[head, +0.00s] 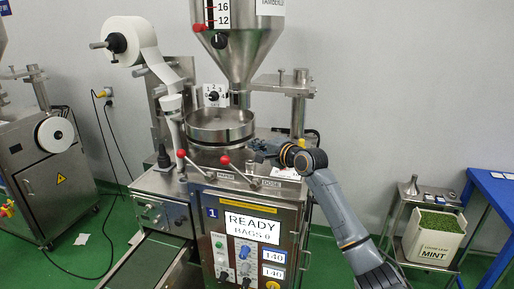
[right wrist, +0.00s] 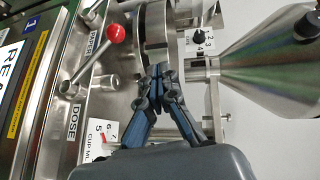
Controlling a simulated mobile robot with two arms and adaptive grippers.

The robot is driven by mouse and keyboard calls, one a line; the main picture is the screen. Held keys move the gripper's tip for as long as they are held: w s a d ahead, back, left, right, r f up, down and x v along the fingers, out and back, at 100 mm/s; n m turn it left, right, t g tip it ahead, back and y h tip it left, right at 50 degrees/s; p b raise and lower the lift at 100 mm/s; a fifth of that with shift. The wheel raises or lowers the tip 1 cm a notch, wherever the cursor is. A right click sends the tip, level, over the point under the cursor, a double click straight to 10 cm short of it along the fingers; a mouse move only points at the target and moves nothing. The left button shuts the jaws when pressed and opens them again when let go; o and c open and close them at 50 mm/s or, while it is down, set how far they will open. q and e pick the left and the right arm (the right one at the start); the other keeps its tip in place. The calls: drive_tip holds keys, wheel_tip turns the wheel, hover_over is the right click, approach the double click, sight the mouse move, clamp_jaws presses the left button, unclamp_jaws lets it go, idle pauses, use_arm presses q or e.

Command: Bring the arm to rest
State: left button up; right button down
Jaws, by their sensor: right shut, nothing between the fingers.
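My right arm comes in from the lower right in the head view. Its gripper (head: 258,146) is just right of the round steel pan (head: 220,131) on the packing machine (head: 244,205). In the right wrist view the gripper's fingertips (right wrist: 158,72) are together with nothing between them, pointing at the pan's rim (right wrist: 154,40). I cannot tell whether they touch it. A lever with a red knob (right wrist: 115,33) is close by on the left in that view, above the DOSE label. My left gripper is not in view.
The steel hopper (head: 240,52) hangs above the pan. The front display reads READY, BAGS 0. At right stand a cart with a tub of loose leaf mint (head: 433,238) and a blue table (head: 493,190). Green floor lies between machine and cart. Another machine (head: 42,170) stands at left.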

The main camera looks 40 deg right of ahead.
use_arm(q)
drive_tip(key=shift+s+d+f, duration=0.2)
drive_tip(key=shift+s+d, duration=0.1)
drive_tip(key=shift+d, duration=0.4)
use_arm(e)
drive_tip(key=shift+s+a+r, duration=0.2)
drive_tip(key=shift+s+r, duration=0.05)
drive_tip(key=shift+s, duration=0.05)
drive_tip(key=shift+d, duration=0.1)
